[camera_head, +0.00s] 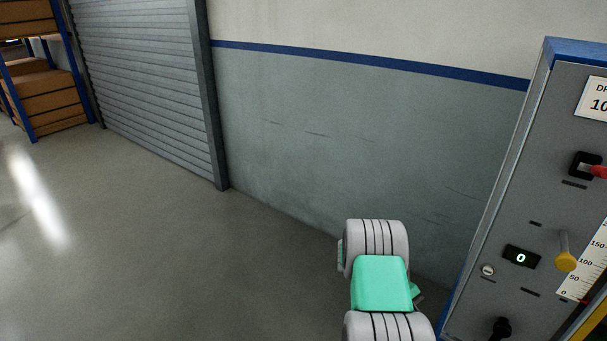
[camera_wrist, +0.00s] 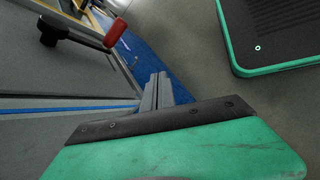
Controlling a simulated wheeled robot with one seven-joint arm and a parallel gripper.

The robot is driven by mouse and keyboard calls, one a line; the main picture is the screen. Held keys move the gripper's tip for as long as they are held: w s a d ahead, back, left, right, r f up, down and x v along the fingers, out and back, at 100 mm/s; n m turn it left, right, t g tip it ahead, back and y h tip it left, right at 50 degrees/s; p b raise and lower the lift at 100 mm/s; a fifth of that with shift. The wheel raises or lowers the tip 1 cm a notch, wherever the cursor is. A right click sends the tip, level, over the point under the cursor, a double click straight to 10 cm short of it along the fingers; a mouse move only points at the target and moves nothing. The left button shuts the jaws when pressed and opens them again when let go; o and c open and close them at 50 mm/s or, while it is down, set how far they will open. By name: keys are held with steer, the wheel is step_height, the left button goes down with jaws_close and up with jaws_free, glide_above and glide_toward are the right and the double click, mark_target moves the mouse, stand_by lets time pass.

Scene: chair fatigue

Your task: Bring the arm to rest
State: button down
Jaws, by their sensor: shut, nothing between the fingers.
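My arm shows in the head view as white ringed joints with a teal link between them, low and right of centre, in front of the wall and left of the grey machine panel (camera_head: 510,190). My gripper is hidden in that view. In the wrist view my gripper (camera_wrist: 156,88) has its two grey fingers together with nothing between them. It points toward a blue strip and the grey surface beside it. No contact with anything shows at the fingertips.
The panel carries a yellow knob (camera_head: 566,261), a display reading 0 (camera_head: 521,257) and a black knob (camera_head: 501,329). A red-ended lever (camera_wrist: 116,32) is near my gripper in the wrist view. Open floor (camera_head: 170,250) lies left; a shutter (camera_head: 145,80) and shelves (camera_head: 45,95) stand behind.

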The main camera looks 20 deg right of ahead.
steer(key=s+a+f+m+y, duration=0.3)
steer(key=s+a+f+m, duration=0.15)
steer(key=a, duration=0.45)
steer(key=a+r+y, duration=0.1)
steer(key=a+r, duration=0.1)
steer(key=a, duration=0.4)
steer(key=w+a+r+n+t, duration=0.1)
steer(key=w+a+r+t, duration=0.1)
steer(key=a+r, duration=0.5)
steer(key=w+a+r+n+t+p, duration=0.1)
steer(key=a+r+t, duration=0.4)
steer(key=r, duration=0.7)
steer(key=w+a+r+n+t+p, duration=0.1)
steer(key=w+a+r+n+t, duration=0.2)
steer(key=a+r, duration=0.5)
steer(key=shift+w+a+r+t, duration=0.35)
steer(key=shift+r+t, duration=0.05)
steer(key=shift+r, duration=0.4)
steer(key=shift+n, duration=0.25)
